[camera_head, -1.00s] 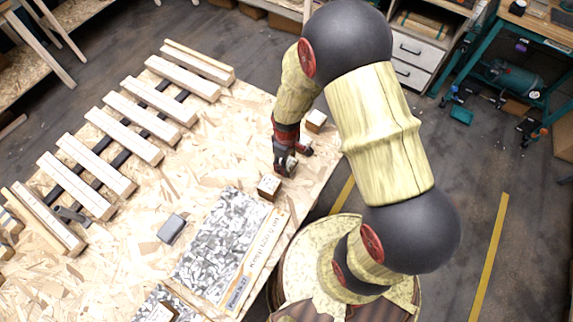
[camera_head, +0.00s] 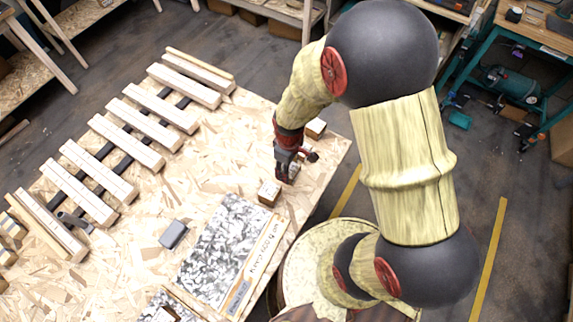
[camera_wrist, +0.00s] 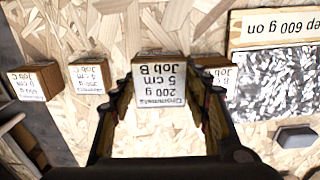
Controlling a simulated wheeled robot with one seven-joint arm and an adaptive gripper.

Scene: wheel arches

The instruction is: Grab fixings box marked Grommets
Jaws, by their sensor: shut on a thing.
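In the head view my gripper (camera_head: 295,165) is low over the right part of the chipboard table, and the held box is hidden or too small to make out. Whether the box is clear of the table is hard to tell.
Two Job C boxes (camera_wrist: 90,75) (camera_wrist: 28,82) stand left of the held box in the wrist view. Another Job B box (camera_wrist: 218,72) is close behind the right finger. A tray of metallic pieces (camera_head: 225,250), a grey block (camera_head: 173,235) and wooden slats (camera_head: 125,143) lie on the table.

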